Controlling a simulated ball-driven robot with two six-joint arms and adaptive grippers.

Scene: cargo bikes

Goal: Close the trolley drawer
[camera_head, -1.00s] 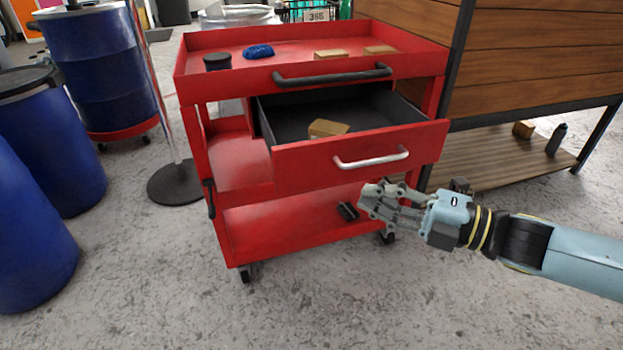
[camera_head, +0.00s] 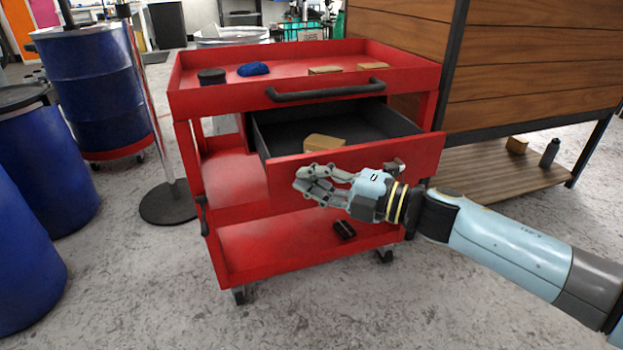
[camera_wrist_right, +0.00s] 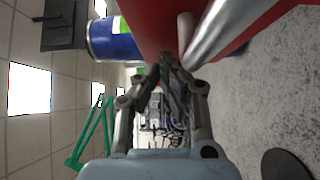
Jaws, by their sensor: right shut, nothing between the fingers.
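The red trolley (camera_head: 300,248) stands in the middle of the head view. Its drawer (camera_head: 282,171) is pulled out, and its dark inside holds a tan block (camera_head: 323,143). My right gripper (camera_head: 299,183) is shut and empty in front of the drawer's red front, hiding most of the drawer's silver handle (camera_head: 394,164). In the right wrist view the closed fingers (camera_wrist_right: 165,68) are beside the silver handle (camera_wrist_right: 225,28) and the red front. I cannot tell whether they touch. My left gripper is not in view.
The trolley's top tray (camera_head: 215,97) holds a dark round tin (camera_head: 212,76), a blue item (camera_head: 253,69) and two tan blocks. Blue barrels (camera_head: 95,80) and a post on a round base (camera_head: 168,202) stand left. A wooden-panelled unit (camera_head: 530,60) stands right. The front floor is clear.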

